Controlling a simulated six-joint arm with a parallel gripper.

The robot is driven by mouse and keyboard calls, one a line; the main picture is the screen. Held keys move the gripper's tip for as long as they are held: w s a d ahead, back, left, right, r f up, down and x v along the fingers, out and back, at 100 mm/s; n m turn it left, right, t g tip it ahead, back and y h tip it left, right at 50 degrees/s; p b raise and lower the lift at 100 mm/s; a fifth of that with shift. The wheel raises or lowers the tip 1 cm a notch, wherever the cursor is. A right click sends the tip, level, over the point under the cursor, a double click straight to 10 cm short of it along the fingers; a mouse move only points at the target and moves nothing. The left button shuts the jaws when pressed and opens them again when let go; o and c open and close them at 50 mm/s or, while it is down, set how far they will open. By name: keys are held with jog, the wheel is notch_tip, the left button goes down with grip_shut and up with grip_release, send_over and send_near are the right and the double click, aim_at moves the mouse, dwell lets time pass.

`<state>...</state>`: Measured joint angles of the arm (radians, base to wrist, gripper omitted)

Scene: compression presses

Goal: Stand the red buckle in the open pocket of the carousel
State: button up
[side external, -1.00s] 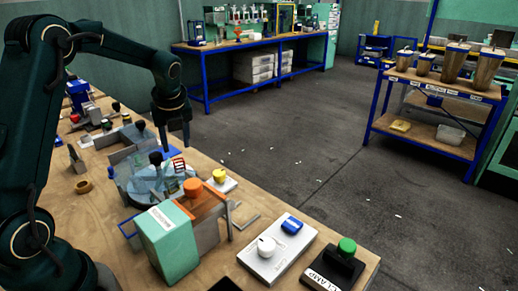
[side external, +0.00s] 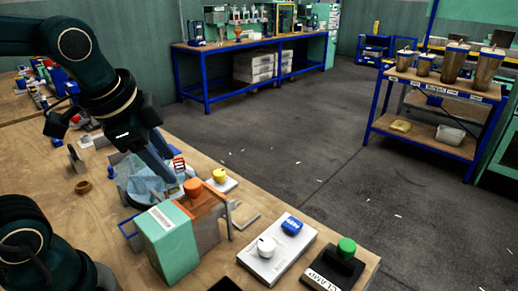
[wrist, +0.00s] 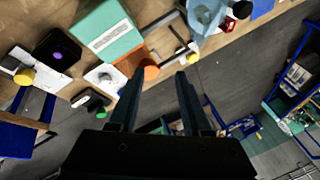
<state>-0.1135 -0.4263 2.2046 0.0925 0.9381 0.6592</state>
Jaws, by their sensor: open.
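The red buckle (side external: 179,163) looks like a small red frame with bars and stands upright at the back right edge of the carousel. The carousel (side external: 130,184) is a pale blue, see-through round table with pockets. I cannot tell whether the buckle sits in a pocket, and the open pocket is not clear. My gripper (side external: 172,181) tilts across the carousel, left of and in front of the buckle. In the wrist view my gripper (wrist: 157,76) has its two fingers apart with nothing held. There the carousel (wrist: 203,14) is at the top edge, beyond the fingertips.
A mint box press with an orange knob (side external: 193,187) stands just in front of the carousel. A yellow knob (side external: 220,175) is at its right. A panel with a white knob (side external: 266,246) and a green button on a black box (side external: 346,246) are nearer the front.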

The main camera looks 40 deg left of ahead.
jog(key=s+d+n, duration=0.1)
jog(key=s+d+f+n, duration=0.1)
jog(key=s+n, duration=0.1)
jog(key=s+d+n+h, duration=0.1)
jog(key=n, duration=0.1)
jog(key=shift+s+d+f+t, duration=0.25)
jog(key=shift+s+t, duration=0.05)
jog(key=shift+t, duration=0.1)
jog(key=shift+s+d+f+n, duration=0.2)
jog(key=shift+s+d+n, duration=0.15)
jog(key=shift+n, duration=0.45)
jog(key=shift+a, duration=0.1)
